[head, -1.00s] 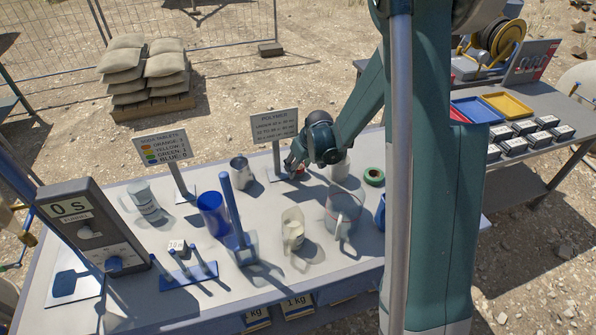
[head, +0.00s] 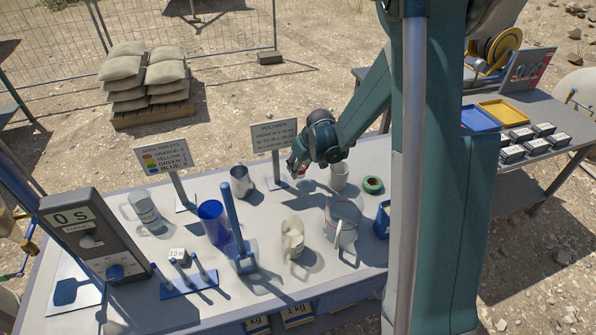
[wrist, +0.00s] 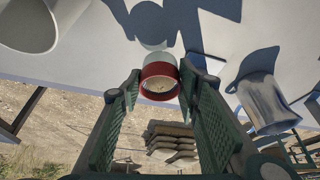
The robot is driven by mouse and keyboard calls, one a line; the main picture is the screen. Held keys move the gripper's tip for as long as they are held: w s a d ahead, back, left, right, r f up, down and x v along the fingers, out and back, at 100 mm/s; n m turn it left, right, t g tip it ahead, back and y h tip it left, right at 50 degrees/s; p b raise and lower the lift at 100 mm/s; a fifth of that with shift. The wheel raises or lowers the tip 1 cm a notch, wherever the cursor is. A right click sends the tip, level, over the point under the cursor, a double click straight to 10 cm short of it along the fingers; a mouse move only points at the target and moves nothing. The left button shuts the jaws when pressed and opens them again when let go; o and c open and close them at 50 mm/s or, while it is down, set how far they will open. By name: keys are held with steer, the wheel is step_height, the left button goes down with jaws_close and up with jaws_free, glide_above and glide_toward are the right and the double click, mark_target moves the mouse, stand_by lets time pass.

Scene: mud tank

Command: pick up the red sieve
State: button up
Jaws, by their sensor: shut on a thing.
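The red sieve (wrist: 160,82) is a short round piece with a red rim and a pale mesh. It sits between the two fingertips in the wrist view. My gripper (wrist: 160,84) is shut on it, a finger pad on each side. In the head view my gripper (head: 298,171) hangs over the back of the table, near the polymer sign, with a bit of the sieve's red (head: 301,172) showing. It appears to be just above the tabletop. The fingers and wrist hide most of the sieve in the head view.
A white cup (head: 339,176) and a green ring (head: 373,185) stand right of my gripper. The polymer sign (head: 273,136) and a metal cup (head: 242,182) stand to its left. A clear jug (head: 342,222), a pale jug (head: 293,238) and a blue cup (head: 213,222) stand nearer.

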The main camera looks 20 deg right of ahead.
steer(key=w+d+b, duration=0.1)
steer(key=w+d, duration=0.1)
steer(key=d, duration=0.8)
steer(key=w+d+b, duration=0.1)
steer(key=w+d, duration=0.2)
steer(key=d, duration=0.7)
steer(key=w+d, duration=0.2)
steer(key=d, duration=0.8)
steer(key=shift+w+d+f+b, duration=0.15)
steer(key=shift+w+b, duration=0.25)
steer(key=shift+s, duration=0.1)
